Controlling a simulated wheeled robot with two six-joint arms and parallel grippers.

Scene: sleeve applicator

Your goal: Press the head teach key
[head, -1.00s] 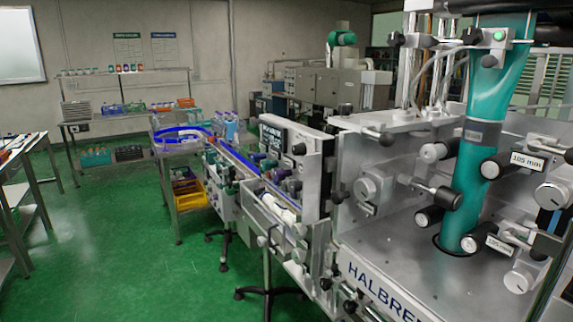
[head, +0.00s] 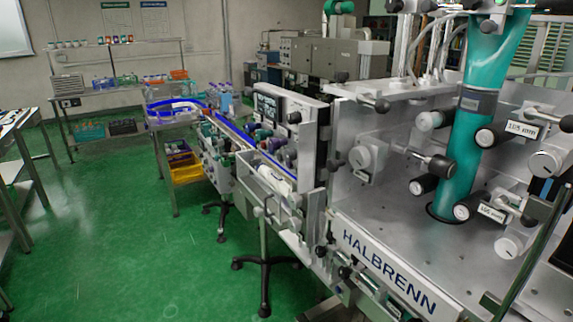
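The sleeve applicator (head: 352,208) fills the right side of the head view, with HALBRENN lettering on its front edge. A teal sleeve tube (head: 459,165) runs down through its head between black-and-white rollers (head: 436,120). Knobs and small labelled parts sit around the tube. I cannot tell which part, if any, is the head teach key. Neither of my grippers shows in the view.
A conveyor (head: 245,150) leads away from the applicator to the back left. A wheeled stand foot (head: 264,265) rests on the green floor. A metal table (head: 22,150) stands at the left edge. The green floor (head: 110,220) between is clear.

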